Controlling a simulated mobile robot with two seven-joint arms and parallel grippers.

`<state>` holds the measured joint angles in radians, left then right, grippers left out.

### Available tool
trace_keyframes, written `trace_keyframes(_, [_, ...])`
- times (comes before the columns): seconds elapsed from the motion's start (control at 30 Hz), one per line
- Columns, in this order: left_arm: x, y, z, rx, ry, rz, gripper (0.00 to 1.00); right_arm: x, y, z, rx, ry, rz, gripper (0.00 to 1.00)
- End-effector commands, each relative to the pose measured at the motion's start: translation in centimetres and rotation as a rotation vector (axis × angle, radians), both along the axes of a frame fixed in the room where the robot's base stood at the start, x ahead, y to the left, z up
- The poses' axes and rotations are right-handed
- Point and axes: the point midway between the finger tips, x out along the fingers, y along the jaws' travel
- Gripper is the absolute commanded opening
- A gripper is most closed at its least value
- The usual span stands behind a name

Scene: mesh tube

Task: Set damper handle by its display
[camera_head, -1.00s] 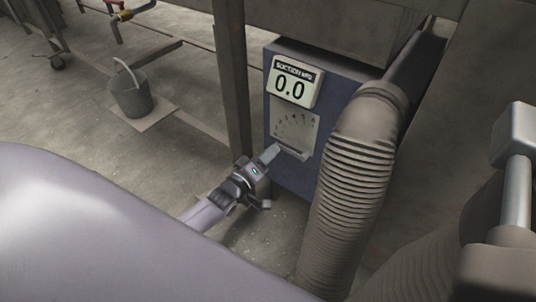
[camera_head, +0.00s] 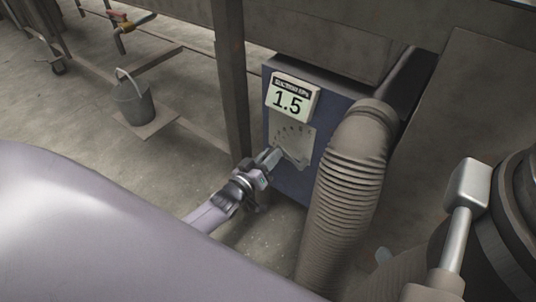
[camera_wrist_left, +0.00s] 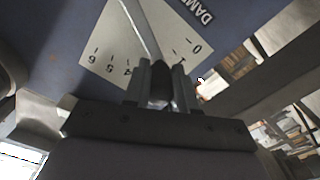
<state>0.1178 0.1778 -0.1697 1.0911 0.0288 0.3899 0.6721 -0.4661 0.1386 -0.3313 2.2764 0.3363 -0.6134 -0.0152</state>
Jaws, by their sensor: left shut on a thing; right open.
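My left gripper (camera_head: 275,156) is at the plate's lower left. In the left wrist view my left gripper (camera_wrist_left: 160,84) is shut on the dark damper handle (camera_wrist_left: 159,70), near the 1 on the scale. A thin lever (camera_wrist_left: 133,22) runs from the handle across the plate. In the head view the gripper hides the handle. My right gripper is not clearly seen.
A thick ribbed hose (camera_head: 345,185) stands just right of the plate. A dark post (camera_head: 232,80) stands left of the blue cabinet (camera_head: 339,101). A grey block with a metal rod is close at right.

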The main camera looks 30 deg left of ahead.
Motion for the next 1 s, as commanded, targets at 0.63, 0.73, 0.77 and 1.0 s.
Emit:
trace_keyframes(0.63, [-0.2,-1.0,1.5,0.228,-0.031,0.0,0.0,-0.4,-1.7,0.3,-0.103,-0.006,-0.034,0.43])
trace_keyframes(0.73, [-0.2,-1.0,1.5,0.229,-0.031,0.0,0.0,-0.4,-1.7,0.3,-0.104,-0.007,-0.035,0.43])
trace_keyframes(0.77, [-0.2,-1.0,1.5,0.229,-0.031,0.0,0.0,-0.4,-1.7,0.3,-0.104,-0.007,-0.035,0.43])
trace_keyframes(1.0, [-0.2,-1.0,1.5,0.228,-0.031,0.0,0.39,-0.4,-1.7,0.3,-0.104,-0.007,-0.035,0.43])
